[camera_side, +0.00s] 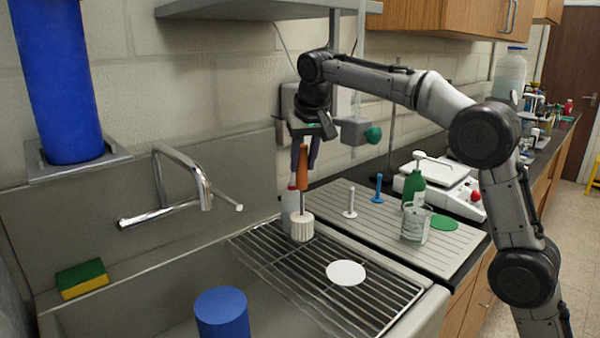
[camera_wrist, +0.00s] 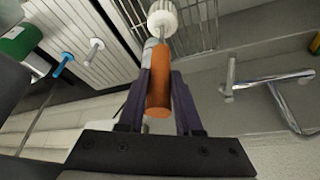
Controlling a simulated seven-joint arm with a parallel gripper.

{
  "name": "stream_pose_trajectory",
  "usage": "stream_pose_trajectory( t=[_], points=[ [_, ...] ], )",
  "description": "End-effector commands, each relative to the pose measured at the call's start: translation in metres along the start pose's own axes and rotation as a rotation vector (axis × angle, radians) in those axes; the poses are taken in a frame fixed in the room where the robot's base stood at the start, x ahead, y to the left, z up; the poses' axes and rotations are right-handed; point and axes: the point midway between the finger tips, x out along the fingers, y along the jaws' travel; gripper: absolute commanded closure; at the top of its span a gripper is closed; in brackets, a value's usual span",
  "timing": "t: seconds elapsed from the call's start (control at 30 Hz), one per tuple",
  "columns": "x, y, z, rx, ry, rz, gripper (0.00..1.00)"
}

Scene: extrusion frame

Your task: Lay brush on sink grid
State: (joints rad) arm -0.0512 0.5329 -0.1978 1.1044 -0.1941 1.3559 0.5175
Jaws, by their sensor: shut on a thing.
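The brush has an orange handle (camera_side: 303,168) and a white bristle head (camera_side: 302,226). My gripper (camera_side: 304,160) is shut on the orange handle and holds the brush upright, head down. In the wrist view the handle (camera_wrist: 159,88) sits between my two dark fingers (camera_wrist: 160,100), and the white head (camera_wrist: 162,16) points away. The sink grid (camera_side: 300,272) is a metal rack over the right part of the sink. A white disc (camera_side: 346,273) lies on the grid.
A bottle (camera_side: 290,205) stands close behind the brush. A metal faucet (camera_side: 180,190) is to the left. The drainboard (camera_side: 385,225) at the right bears pegs, a glass beaker (camera_side: 416,224) and a green bottle (camera_side: 414,183). A blue cylinder (camera_side: 222,315) is in front.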

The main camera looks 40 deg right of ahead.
Motion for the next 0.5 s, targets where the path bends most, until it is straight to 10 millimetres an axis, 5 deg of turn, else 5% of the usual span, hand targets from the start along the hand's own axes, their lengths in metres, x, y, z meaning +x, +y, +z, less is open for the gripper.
stream_pose_trajectory(
  t=[0.2,0.5],
  points=[
    [0.008,0.0,-0.02,0.001,0.001,0.0,1.0],
    [0.03,0.0,-0.011,0.0,-0.003,0.001,1.0]
  ],
)
